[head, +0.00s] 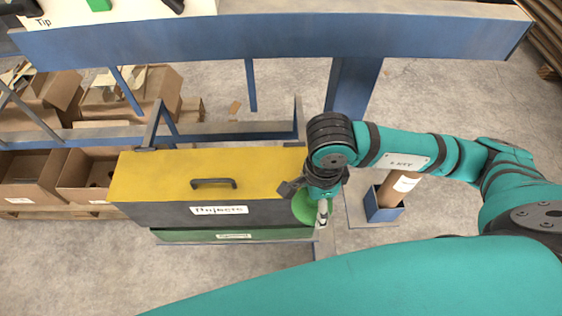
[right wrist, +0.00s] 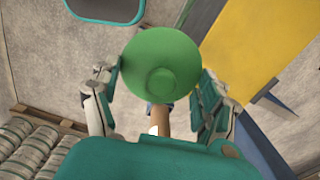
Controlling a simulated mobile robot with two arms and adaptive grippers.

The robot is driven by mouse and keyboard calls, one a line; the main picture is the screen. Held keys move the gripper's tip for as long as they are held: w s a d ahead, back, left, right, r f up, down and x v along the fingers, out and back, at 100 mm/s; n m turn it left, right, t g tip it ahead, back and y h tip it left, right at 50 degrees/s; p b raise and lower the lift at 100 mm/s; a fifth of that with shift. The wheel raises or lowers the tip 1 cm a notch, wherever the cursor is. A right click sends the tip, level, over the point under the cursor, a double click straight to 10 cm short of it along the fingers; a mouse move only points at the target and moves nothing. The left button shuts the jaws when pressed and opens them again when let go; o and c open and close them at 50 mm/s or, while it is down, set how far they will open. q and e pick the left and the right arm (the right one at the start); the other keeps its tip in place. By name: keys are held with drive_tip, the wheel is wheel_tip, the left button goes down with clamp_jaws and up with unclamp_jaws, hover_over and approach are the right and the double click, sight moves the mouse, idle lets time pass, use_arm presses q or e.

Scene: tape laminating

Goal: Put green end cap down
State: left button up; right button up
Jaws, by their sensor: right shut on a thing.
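The green end cap (right wrist: 160,65) is a round disc with a raised hub in the middle. In the right wrist view it sits between the two fingers of my right gripper (right wrist: 160,88), which is shut on it. In the head view the cap (head: 302,208) shows in part below the wrist, with my gripper hiding the rest. It is held at the right end of the yellow-topped box. My left gripper is not in view.
The box has a yellow top (head: 150,175) with a black handle. A blue holder (head: 384,208) with a cardboard tube stands to the right. A blue beam (head: 270,38) runs across the back. Cardboard boxes (head: 30,178) stand at left. Floor in front is clear.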

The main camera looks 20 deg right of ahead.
drive_tip(key=p, duration=0.4)
hover_over(282, 168)
drive_tip(key=shift+s+f, duration=0.3)
drive_tip(key=shift+f, duration=0.25)
drive_tip(key=shift+w, duration=0.45)
wheel_tip(282, 168, down, 3)
drive_tip(key=shift+s+f+p, duration=0.1)
drive_tip(key=shift+f+p, duration=0.1)
drive_tip(key=shift+p, duration=0.6)
drive_tip(key=shift+f, duration=0.15)
drive_tip(key=shift+f, duration=0.1)
drive_tip(key=o, duration=0.9)
